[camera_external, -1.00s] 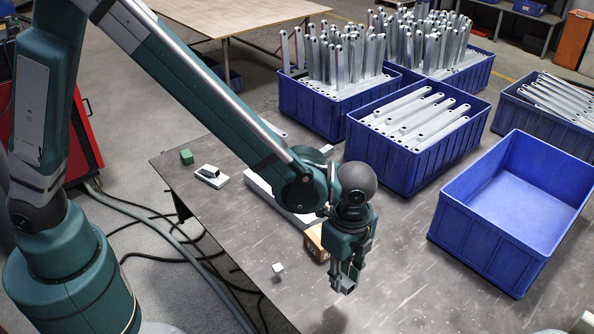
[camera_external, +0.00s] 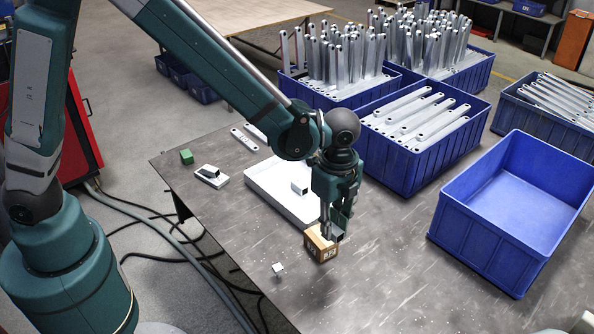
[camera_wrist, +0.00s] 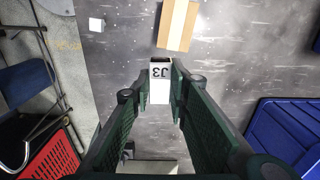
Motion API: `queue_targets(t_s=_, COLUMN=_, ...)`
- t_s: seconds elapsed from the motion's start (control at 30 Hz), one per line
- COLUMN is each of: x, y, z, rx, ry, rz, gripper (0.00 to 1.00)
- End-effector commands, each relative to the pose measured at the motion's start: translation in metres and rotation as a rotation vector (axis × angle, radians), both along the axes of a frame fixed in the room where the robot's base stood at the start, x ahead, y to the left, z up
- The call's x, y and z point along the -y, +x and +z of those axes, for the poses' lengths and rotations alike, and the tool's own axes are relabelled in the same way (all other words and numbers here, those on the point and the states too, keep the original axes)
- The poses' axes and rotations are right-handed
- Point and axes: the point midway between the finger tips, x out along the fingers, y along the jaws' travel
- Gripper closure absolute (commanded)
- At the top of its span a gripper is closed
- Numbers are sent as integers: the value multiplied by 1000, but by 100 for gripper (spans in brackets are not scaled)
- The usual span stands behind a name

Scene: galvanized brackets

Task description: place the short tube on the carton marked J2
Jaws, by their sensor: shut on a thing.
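A light short tube (camera_wrist: 160,80) with a dark open end and a "J3" mark sits between my fingertips in the wrist view. My gripper (camera_wrist: 160,88) is shut on it. In the external view my gripper (camera_external: 337,232) is just behind and to the right of a small brown carton (camera_external: 321,244), overlapping it in the picture. The carton carries dark marks too small to read for sure. In the wrist view the carton (camera_wrist: 177,26) lies beyond the tube, with a visible gap, its pale tape strip up.
A white tray (camera_external: 262,178) holds another short tube (camera_external: 300,187). An empty blue bin (camera_external: 505,210) stands at right; bracket-filled bins (camera_external: 415,150) stand behind.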

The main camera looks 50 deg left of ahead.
Motion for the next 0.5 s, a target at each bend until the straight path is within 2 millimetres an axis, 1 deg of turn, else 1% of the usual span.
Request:
queue_targets(t_s=0.03, x=-12, y=6, z=6, rx=0, ry=0, rz=4, gripper=95)
queue_targets(t_s=0.2, x=-44, y=20, z=16, rx=0, ry=0, rz=1, gripper=95)
queue_targets(t_s=0.33, x=-59, y=26, z=21, rx=0, ry=0, rz=-2, gripper=95)
queue_targets(t_s=0.5, x=-67, y=29, z=23, rx=0, ry=0, rz=-4, gripper=95)
